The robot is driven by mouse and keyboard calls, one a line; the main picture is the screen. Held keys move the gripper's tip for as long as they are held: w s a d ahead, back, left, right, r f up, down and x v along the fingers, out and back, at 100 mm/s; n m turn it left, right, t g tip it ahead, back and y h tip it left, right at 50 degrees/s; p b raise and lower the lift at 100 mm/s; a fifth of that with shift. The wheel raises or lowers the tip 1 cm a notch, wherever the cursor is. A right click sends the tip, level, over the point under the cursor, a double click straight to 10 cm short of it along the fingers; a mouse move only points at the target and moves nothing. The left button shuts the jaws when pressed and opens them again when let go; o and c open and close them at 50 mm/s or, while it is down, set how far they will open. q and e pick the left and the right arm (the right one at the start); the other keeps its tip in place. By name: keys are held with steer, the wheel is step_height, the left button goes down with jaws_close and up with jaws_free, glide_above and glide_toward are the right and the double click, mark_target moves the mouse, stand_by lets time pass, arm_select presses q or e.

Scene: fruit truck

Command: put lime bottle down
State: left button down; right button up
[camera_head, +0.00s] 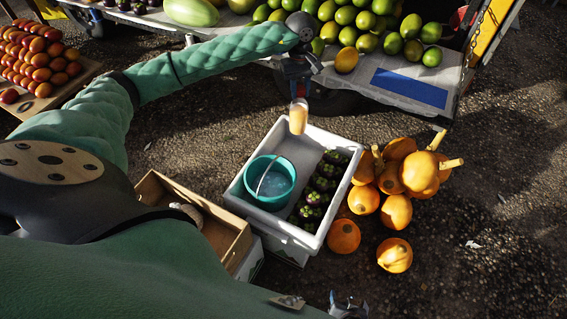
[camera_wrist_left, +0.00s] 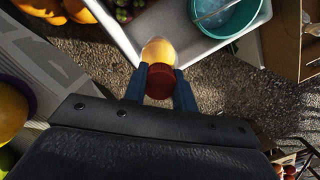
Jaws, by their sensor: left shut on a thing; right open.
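The lime bottle (camera_head: 298,117) hangs upright in my left gripper (camera_head: 299,92), near the far edge of the white crate, in front of the truck bed. In the left wrist view the bottle's red cap (camera_wrist_left: 160,82) sits between the two blue fingers of my left gripper (camera_wrist_left: 160,88), with the pale yellow body beyond it. The gripper is shut on the bottle. My right gripper (camera_head: 349,305) shows only partly at the bottom edge of the head view, open and apart from the crate.
The white crate (camera_head: 327,139) holds a teal bucket (camera_head: 270,182) and several dark fruits (camera_head: 314,197). Orange pumpkins (camera_head: 396,211) lie right of it, a wooden box (camera_head: 225,236) left. The truck bed (camera_head: 415,86) carries limes (camera_head: 366,43) and one orange fruit (camera_head: 347,60).

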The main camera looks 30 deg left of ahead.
mark_target(297, 101)
arm_select(q)
step_height(297, 101, down, 18)
steer(key=shift+a+f, duration=0.1)
stand_by(0.6)
steer(key=c, duration=1.1)
jaws_free()
steer(key=shift+f, duration=0.1)
steer(key=r, duration=0.8)
steer(key=w+a+r, duration=0.1)
steer(key=r, duration=0.3)
steer(key=shift+r, duration=0.1)
